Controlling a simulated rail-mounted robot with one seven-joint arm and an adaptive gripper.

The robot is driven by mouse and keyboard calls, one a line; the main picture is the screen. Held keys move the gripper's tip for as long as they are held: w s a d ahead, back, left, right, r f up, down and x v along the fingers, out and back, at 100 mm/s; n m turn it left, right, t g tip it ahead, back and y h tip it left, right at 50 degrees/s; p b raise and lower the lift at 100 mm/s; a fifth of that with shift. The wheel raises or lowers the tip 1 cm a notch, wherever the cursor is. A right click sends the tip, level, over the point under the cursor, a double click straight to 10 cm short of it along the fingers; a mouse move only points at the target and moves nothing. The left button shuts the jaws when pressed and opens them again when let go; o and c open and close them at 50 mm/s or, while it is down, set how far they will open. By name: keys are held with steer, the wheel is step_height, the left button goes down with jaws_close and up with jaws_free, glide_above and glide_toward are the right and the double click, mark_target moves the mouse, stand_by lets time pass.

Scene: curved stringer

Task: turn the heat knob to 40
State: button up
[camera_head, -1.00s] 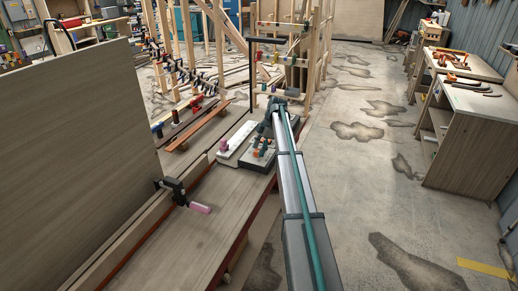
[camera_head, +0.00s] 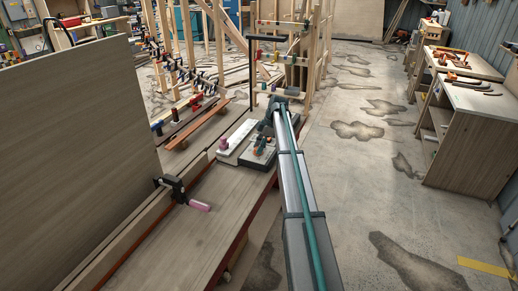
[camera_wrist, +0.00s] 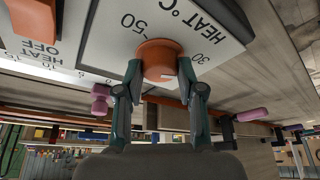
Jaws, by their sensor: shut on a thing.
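The heat knob (camera_wrist: 158,60) is a round orange knob on a light panel (camera_wrist: 95,40) in the wrist view. "HEAT °C" is printed beside it, with "50" to its upper left and "30" to its right. A small pale mark shows on its lower edge; its exact setting is unclear. My gripper (camera_wrist: 160,69) has one teal finger on each side of the knob and is shut on it. An orange block-shaped control (camera_wrist: 34,18) sits by the words "HEAT OFF". In the head view the panel (camera_head: 252,162) is small and partly hidden by my gripper.
A white board (camera_head: 238,135) with a pink knob lies left of the panel. A clamp with a pink handle (camera_head: 200,206) is fixed along the bench (camera_head: 205,235). A large wooden sheet (camera_head: 75,160) stands at left.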

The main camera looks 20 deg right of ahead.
steer(key=m+t+b, duration=0.1)
steer(key=m, duration=0.1)
steer(key=m+t+h+b, duration=0.1)
steer(key=m+b, duration=0.1)
steer(key=m, duration=0.1)
steer(key=shift+s+a+f, duration=0.1)
steer(key=shift+s+f, duration=0.05)
steer(key=shift+s, duration=0.05)
steer(key=m, duration=0.3)
steer(key=m+t+h+b, duration=0.1)
steer(key=m, duration=0.1)
steer(key=shift+a+m+h, duration=0.1)
steer(key=shift+m+h, duration=0.2)
steer(key=shift+m, duration=0.1)
steer(key=m+h, duration=0.1)
steer(key=m, duration=0.2)
steer(key=m+h+b, duration=0.1)
steer(key=m, duration=0.2)
steer(key=shift+a+t, duration=0.1)
steer(key=shift+t, duration=0.3)
steer(key=m+h, duration=0.1)
steer(key=m, duration=0.1)
steer(key=m+h, duration=0.1)
steer(key=m, duration=0.2)
steer(key=shift+w+g, duration=0.1)
steer(key=shift+g, duration=0.2)
steer(key=shift+m, duration=0.4)
steer(key=o, duration=1.1)
steer(key=shift+o, duration=0.2)
steer(key=shift+r, duration=0.2)
